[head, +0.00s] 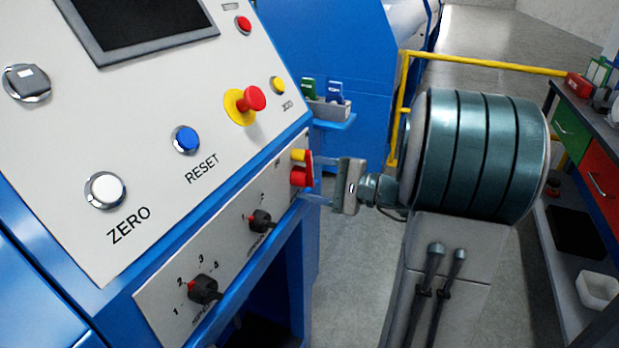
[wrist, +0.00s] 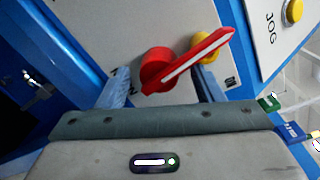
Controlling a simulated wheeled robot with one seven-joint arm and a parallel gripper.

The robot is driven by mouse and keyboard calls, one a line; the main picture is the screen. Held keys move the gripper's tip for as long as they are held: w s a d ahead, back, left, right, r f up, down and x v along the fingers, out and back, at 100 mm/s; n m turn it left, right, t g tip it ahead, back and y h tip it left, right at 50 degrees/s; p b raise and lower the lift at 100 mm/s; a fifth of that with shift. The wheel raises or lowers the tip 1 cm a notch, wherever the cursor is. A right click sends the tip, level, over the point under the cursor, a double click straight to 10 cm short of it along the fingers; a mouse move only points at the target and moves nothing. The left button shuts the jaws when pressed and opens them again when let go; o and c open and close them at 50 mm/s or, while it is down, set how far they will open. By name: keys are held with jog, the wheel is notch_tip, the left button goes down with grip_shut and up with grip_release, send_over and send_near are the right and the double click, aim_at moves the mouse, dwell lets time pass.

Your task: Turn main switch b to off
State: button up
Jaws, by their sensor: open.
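A red rotary switch (head: 300,177) sits on the right end of the lower white panel, beside a yellow round part (head: 299,155). I cannot read a label that marks it as main switch b. In the wrist view the red switch (wrist: 158,68) has a long red handle with a white line, slanting up to the right; the yellow part (wrist: 205,45) is partly behind it. My gripper (head: 308,179) is open at the panel. In the wrist view its fingers (wrist: 160,78) stand on either side of the red knob, with the handle reaching across the right finger. Contact is unclear.
Two black selector knobs (head: 203,290) (head: 261,221) sit lower left on the panel. Above are a red emergency button (head: 252,99), a blue reset button (head: 186,140) and a white zero button (head: 105,190). A yellow rail (head: 490,64) and a workbench (head: 565,120) stand right.

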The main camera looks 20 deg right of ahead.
jog(key=v, duration=1.3)
